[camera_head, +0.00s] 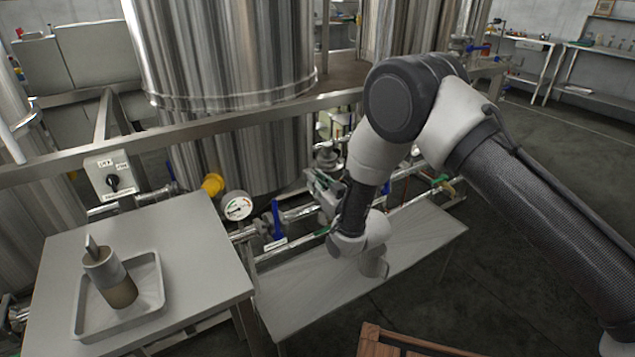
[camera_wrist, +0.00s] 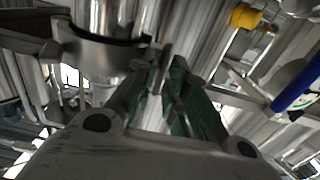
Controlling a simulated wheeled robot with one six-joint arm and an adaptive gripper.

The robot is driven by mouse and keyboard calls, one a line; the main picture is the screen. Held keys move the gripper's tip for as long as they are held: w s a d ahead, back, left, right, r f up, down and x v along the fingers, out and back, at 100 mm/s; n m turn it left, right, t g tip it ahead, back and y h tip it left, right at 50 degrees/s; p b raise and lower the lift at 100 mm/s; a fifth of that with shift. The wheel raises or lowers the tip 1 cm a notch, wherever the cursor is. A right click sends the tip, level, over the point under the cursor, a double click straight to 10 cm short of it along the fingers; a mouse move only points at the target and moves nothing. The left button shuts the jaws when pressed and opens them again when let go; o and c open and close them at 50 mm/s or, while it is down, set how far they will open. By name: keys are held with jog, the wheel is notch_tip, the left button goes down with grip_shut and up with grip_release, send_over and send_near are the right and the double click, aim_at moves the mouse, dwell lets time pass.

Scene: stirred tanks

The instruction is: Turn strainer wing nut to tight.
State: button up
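My gripper (camera_head: 322,190) reaches in among the pipe fittings below the big steel tank, past the blue-handled valve. In the wrist view its two fingers with green pads (camera_wrist: 164,82) come close together near a shiny steel cylindrical body (camera_wrist: 118,25) with a dark band. A small thin metal piece (camera_wrist: 165,60) shows right at the fingertips. It may be a wing of the strainer wing nut, but I cannot tell for sure. I cannot tell whether the fingers touch it or hold it. In the head view my gripper and wrist hide the nut.
A blue valve handle (camera_head: 277,220), a pressure gauge (camera_head: 237,206) and a yellow knob (camera_head: 212,184) stand left of my gripper. A grey table (camera_head: 60,240) with a tray (camera_head: 150,270) and a bottle (camera_head: 113,280) is at left. A low bench (camera_head: 300,305) lies below my wrist.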

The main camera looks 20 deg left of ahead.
jog(key=shift+o, duration=0.4)
jog(key=v, duration=1.2)
